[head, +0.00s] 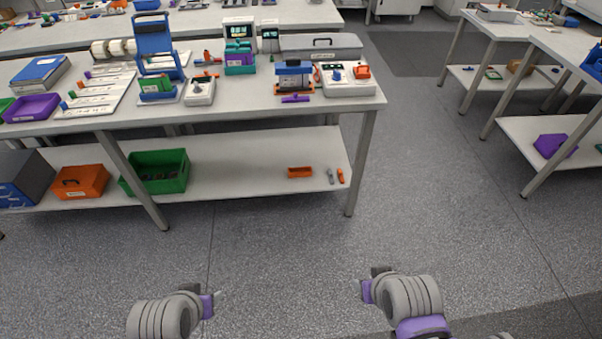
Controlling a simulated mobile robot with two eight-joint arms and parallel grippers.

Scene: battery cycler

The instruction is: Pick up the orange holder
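Several orange things are in view, and I cannot tell for sure which is the orange holder. A small orange block (361,72) sits on the right end of a white device (347,80) near the tabletop's right end. A small open orange tray (299,172) lies on the lower shelf. My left gripper (216,295) is low in the picture over the floor, left of centre. My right gripper (365,284) is low and right of centre. Both are well in front of the bench and touch nothing there. Their fingers are too small and edge-on to read.
The bench (230,114) holds a blue-topped device (293,75), a blue stand (153,42) and a purple tray (32,108). Its lower shelf holds a green bin (157,172) and an orange box (81,181). The floor in front and to the right is clear.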

